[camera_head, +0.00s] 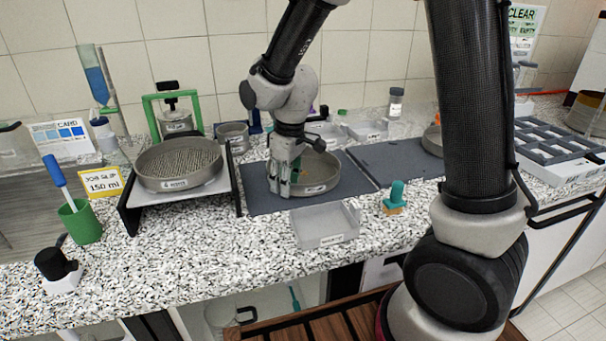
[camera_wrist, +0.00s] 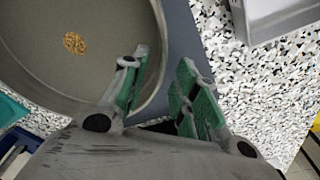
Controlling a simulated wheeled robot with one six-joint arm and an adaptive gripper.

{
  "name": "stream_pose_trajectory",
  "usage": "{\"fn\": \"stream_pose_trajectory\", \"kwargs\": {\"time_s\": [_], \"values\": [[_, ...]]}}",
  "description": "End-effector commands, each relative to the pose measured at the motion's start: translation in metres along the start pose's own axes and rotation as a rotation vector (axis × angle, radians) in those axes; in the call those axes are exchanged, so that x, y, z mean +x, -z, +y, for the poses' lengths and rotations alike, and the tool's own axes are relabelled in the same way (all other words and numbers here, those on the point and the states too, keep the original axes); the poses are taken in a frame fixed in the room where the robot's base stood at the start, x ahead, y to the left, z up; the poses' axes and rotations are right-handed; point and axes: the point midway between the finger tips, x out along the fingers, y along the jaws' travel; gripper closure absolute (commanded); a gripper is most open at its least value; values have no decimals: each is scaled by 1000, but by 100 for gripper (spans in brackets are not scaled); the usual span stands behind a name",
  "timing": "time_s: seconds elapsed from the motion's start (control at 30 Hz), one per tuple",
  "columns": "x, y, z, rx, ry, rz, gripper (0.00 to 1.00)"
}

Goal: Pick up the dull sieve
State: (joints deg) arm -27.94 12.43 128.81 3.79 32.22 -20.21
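A round, matte grey sieve (camera_head: 318,184) sits on a dark mat below my gripper. It looks like the dull sieve. In the wrist view its pan (camera_wrist: 60,60) fills the upper left, with a small patch of yellow-brown grains inside. My gripper (camera_head: 284,188) points down at the sieve's near left side. In the wrist view my gripper (camera_wrist: 165,85) is open, its green-padded fingers apart. One finger overlaps the sieve's inside and the other is outside over the mat, with the rim between them. Contact with the rim cannot be told.
Another sieve (camera_head: 180,165) sits on a black-framed stand at left. A grey tray (camera_head: 325,226) lies in front of the mat, with a teal-handled brush (camera_head: 396,196) to its right. A second dark mat (camera_head: 398,162) bears another sieve (camera_head: 433,140), partly hidden by my arm.

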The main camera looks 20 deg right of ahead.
Motion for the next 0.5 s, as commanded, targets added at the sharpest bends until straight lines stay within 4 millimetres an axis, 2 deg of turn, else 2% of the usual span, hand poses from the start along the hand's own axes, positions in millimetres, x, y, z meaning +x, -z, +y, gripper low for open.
{"fn": "stream_pose_trajectory", "kwargs": {"time_s": [0.23,0.4,0.5], "values": [[2,0,0,1,0,1,72],[1,0,0,1,0,1,100],[1,0,0,1,0,1,100]]}}
